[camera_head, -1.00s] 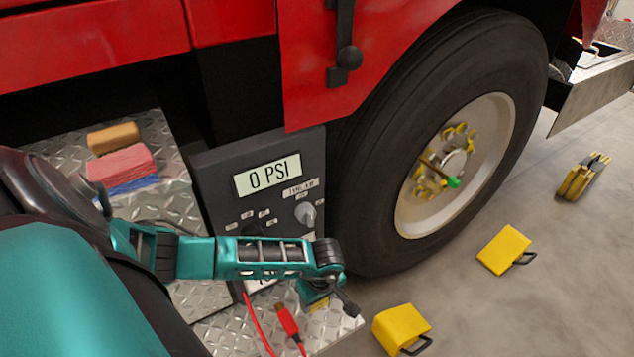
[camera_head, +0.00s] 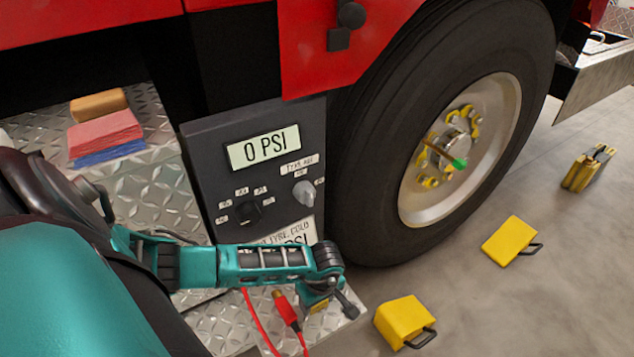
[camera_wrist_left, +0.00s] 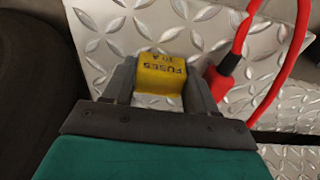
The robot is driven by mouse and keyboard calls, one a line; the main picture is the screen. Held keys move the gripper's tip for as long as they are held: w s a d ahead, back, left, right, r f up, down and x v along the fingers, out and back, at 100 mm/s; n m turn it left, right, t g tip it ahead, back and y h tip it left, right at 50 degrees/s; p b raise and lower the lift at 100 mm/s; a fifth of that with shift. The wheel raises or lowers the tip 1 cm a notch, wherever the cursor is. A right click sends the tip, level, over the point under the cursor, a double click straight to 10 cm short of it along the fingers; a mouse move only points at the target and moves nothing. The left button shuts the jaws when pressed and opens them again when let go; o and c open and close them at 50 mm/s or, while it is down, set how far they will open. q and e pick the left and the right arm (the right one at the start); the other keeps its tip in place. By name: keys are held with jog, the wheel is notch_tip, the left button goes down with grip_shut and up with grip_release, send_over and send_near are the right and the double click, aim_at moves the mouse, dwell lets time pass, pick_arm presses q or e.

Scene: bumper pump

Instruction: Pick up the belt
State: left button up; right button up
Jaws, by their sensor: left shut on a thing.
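My left gripper (camera_head: 325,290) is low over the metal tread plate, below the dark gauge panel. In the left wrist view my left gripper (camera_wrist_left: 160,80) is shut on a small yellow box marked "FUSES 10 A" (camera_wrist_left: 161,78), which sits between the two fingers. The fuse box also shows as a small yellow patch in the head view (camera_head: 319,307). I cannot make out a belt for certain in either view. My right gripper is not in view.
The gauge panel (camera_head: 225,180) reads 0 PSI. A red cable with a plug (camera_head: 286,309) lies beside my gripper. Sponge and cloths (camera_head: 105,135) lie at left. A big tyre (camera_head: 365,190), yellow chocks (camera_head: 405,322) (camera_head: 510,241) and a yellow bundle (camera_head: 585,170) are right.

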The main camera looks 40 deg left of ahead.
pick_arm(q)
jog(key=shift+f, duration=0.15)
jog(key=o, duration=1.1)
jog(key=shift+c, duration=0.2)
